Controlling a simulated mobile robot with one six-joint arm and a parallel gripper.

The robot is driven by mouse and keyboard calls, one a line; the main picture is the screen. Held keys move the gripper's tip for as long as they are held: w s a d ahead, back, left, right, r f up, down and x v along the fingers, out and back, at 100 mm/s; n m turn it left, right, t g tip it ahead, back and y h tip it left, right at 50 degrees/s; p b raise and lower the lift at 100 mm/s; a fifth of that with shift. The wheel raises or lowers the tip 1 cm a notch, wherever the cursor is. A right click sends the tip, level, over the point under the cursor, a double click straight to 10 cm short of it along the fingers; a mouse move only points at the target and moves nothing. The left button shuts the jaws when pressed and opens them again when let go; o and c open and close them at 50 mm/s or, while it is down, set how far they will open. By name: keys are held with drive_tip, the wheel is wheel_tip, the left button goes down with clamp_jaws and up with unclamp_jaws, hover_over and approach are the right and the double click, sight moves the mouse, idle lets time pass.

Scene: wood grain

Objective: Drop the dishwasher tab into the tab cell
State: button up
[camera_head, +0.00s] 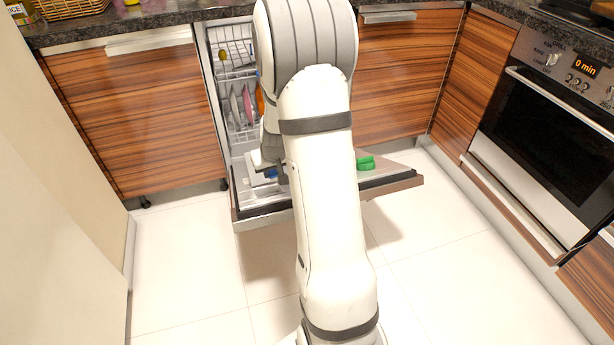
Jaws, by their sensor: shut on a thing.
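My gripper (281,174) is low over the inner face of the open dishwasher door (240,208), left of my arm. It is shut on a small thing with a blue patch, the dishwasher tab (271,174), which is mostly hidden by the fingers. A pale part of the door's inner face shows just left of and below the gripper. I cannot make out the tab cell; my gripper and arm cover the middle of the door. I cannot tell whether the tab touches the door.
A green object (365,162) lies on the right of the door. Dishwasher racks (236,72) with plates stand behind the gripper. An oven (560,110) is at the right, wooden cabinets (130,115) at the left. The white floor in front is clear.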

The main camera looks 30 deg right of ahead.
drive_tip(key=o, duration=1)
drive_tip(key=shift+o, duration=0.2)
drive_tip(key=p+v, duration=0.2)
drive_tip(key=v, duration=0.5)
drive_tip(key=shift+r+p, duration=0.35)
drive_tip(key=shift+r, duration=0.05)
drive_tip(key=shift+s, duration=0.15)
